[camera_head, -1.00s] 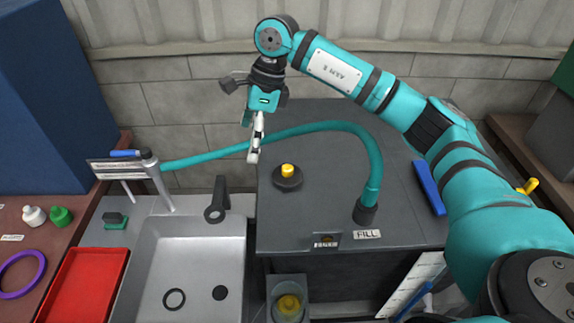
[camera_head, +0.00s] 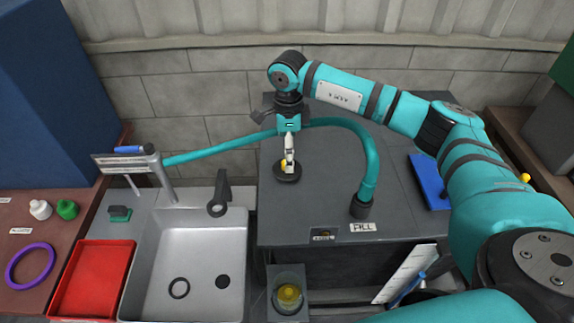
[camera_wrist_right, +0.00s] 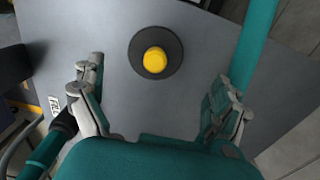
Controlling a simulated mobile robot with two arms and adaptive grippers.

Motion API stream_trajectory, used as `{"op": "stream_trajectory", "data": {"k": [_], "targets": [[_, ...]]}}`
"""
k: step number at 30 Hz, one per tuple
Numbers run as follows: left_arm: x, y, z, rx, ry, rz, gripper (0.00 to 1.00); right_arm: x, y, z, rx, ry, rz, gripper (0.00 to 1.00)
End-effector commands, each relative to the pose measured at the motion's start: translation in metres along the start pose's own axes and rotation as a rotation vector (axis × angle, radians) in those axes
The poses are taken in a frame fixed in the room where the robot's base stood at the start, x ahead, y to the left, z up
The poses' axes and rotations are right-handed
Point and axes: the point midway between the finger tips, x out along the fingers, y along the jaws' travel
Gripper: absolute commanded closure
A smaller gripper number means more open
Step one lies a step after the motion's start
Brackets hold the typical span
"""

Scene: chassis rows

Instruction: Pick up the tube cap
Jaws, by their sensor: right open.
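The tube cap, which I take to be the dark round disc with a yellow knob (camera_head: 280,174), lies flat on the grey cabinet top (camera_head: 320,200). It also shows in the right wrist view (camera_wrist_right: 155,60), knob facing the camera. My right gripper (camera_head: 289,166) points down over the cap in the head view and partly hides its knob. In the right wrist view its fingers (camera_wrist_right: 157,78) are spread wide, with the cap ahead between them and apart from both. Nothing is held. My left gripper is not in view.
A teal hose (camera_head: 372,160) arches over the cabinet to a dark fitting near the FILL label (camera_head: 362,227). A blue flat object (camera_head: 428,182) lies to the right. A sink (camera_head: 195,255) and a red tray (camera_head: 90,275) are to the left.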

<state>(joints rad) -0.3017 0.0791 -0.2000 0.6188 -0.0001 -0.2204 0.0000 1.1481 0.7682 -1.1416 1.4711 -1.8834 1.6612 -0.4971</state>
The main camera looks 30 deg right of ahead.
Motion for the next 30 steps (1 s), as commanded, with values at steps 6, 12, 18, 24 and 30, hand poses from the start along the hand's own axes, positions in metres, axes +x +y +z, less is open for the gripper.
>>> {"op": "stream_trajectory", "data": {"k": [6, 12, 18, 24, 30], "targets": [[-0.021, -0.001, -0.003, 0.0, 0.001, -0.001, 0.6, 0.021, 0.007, 0.002, 0.0, 0.003, 0.005, 0.0], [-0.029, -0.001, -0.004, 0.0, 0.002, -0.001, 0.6, 0.048, 0.008, 0.003, 0.0, 0.001, 0.003, 0.0], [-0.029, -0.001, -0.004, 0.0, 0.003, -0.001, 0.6, 0.053, 0.008, 0.003, -0.001, -0.001, 0.001, 0.0], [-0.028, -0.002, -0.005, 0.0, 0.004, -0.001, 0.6, 0.053, 0.008, 0.003, -0.001, 0.0, 0.001, 0.16], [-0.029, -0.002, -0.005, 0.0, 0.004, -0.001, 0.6, 0.053, 0.008, 0.003, 0.0, 0.0, 0.001, 0.42]]}}
